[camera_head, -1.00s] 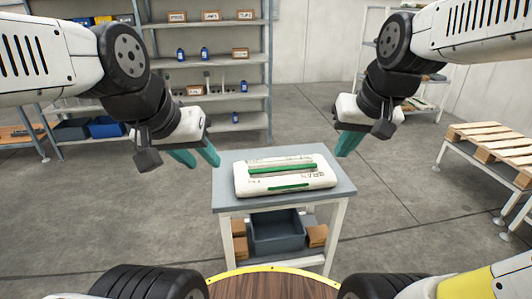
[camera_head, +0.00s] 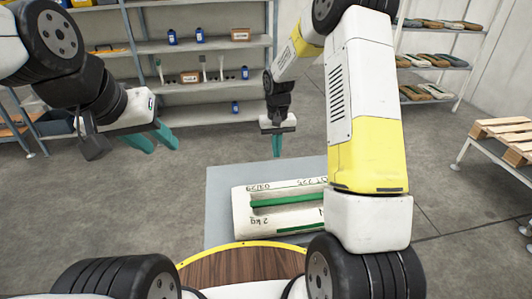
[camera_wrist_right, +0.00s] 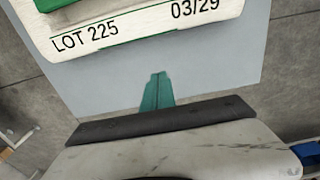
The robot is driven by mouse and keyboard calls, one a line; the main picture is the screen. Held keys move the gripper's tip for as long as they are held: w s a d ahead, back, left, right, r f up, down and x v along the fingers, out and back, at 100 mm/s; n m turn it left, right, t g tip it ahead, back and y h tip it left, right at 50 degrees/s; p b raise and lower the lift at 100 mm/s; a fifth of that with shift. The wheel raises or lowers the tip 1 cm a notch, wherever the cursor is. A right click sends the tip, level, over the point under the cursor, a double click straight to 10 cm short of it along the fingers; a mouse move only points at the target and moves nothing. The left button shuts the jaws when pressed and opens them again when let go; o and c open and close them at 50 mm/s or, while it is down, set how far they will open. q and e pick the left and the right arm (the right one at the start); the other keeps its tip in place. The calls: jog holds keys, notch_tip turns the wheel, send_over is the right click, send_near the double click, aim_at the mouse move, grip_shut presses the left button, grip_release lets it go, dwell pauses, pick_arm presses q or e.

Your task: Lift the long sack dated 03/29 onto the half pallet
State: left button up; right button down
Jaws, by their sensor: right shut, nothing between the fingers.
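The long white sack (camera_head: 242,213) with green bands lies flat on the grey table (camera_head: 222,180). Print on it reads 03/29, LOT 225 and 2 kg. My right forearm hides its right end in the head view. The right wrist view shows its printed edge (camera_wrist_right: 140,28). My right gripper (camera_head: 277,147) is past the sack's far side, pointing down, shut and empty. Its teal fingers (camera_wrist_right: 157,90) are together, apart from the sack. My left gripper (camera_head: 165,143) is open and empty, left of the table. A wooden pallet (camera_head: 505,132) stands at the right edge, partly cut off.
Grey shelving (camera_head: 205,110) with blue bottles, small boxes and tools stands at the back. More shelves with sacks (camera_head: 430,60) stand at the back right. The floor (camera_head: 130,200) left of the table is clear. My right arm crosses above the table's right side.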

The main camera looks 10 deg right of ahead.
notch_tip(320, 180, down, 10)
jog(key=shift+r, duration=0.25)
jog(key=s, duration=0.3)
jog(key=shift+s, duration=0.2)
jog(key=shift+s+d, duration=0.1)
jog(key=shift+s, duration=0.25)
